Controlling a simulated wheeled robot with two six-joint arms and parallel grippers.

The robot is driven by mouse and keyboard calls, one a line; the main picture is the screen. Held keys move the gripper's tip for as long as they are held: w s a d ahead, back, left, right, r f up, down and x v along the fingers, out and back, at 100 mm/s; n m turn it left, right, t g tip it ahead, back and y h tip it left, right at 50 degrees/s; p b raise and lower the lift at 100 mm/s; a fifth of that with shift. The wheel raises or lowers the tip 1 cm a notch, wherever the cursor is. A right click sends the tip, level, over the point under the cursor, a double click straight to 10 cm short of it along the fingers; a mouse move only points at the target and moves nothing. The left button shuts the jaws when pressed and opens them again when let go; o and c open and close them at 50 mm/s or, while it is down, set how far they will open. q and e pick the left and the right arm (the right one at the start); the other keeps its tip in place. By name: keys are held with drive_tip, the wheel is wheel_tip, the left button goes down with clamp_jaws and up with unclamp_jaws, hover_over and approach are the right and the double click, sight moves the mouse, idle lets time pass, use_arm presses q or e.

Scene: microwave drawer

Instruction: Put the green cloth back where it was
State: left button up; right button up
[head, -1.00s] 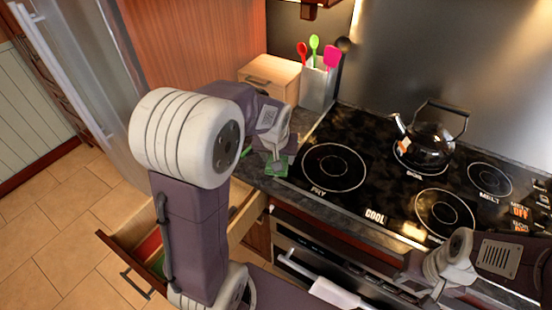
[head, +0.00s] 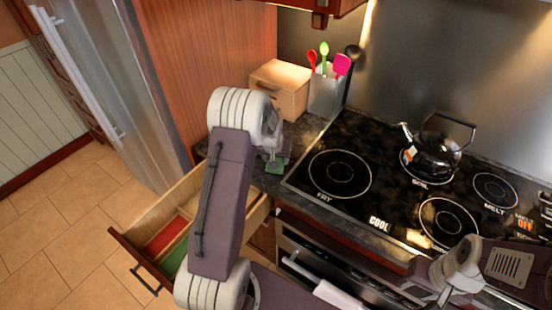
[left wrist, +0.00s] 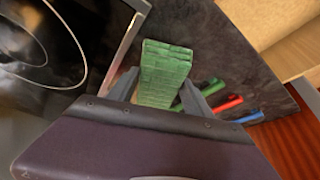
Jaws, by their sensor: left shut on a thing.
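The green cloth (head: 276,167) is a small folded block over the dark counter, left of the stove, in the head view. In the left wrist view the cloth (left wrist: 166,68) stands out between the two fingers. My left gripper (head: 270,155) is shut on it; its fingers are largely hidden by the wrist in the head view. A wooden drawer (head: 128,240) stands open below the counter, with a red piece (head: 166,235) and a green piece (head: 174,262) inside, partly behind my left arm. My right gripper (head: 427,293) is open and empty in front of the stove.
Green, red (left wrist: 228,103) and blue pens lie on the counter near the cloth. A wooden box (head: 281,92) and a utensil holder (head: 325,95) stand behind. A kettle (head: 433,150) sits on the stove. The fridge (head: 120,90) borders the left.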

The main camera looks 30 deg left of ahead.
use_arm(q)
drive_tip(key=shift+w+a+f, duration=0.1)
drive_tip(key=shift+a+f, duration=0.05)
drive_tip(key=shift+f, duration=0.25)
drive_tip(key=shift+f, duration=0.15)
drive_tip(key=o, duration=1.2)
